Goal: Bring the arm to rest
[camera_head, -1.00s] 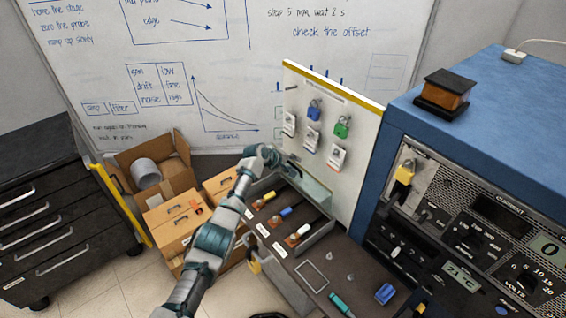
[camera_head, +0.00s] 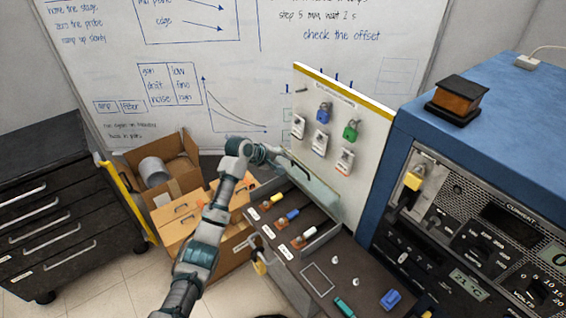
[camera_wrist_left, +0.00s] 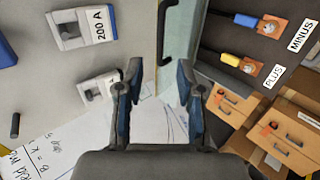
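My left arm reaches in from the bottom left of the head view, and my left gripper (camera_head: 265,155) is at its far end, beside the upright panel with padlocks and tags (camera_head: 315,140). In the left wrist view the two dark blue fingers of the left gripper (camera_wrist_left: 157,88) stand apart with nothing between them. The open connector tray (camera_head: 322,240), with yellow, blue and white-handled plugs, lies to the right of the gripper and below it. My right gripper does not show.
Cardboard boxes (camera_head: 170,190) and a dark drawer cabinet (camera_head: 50,215) stand at the left. A glass-like lid (camera_head: 312,182) is raised close to the gripper.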

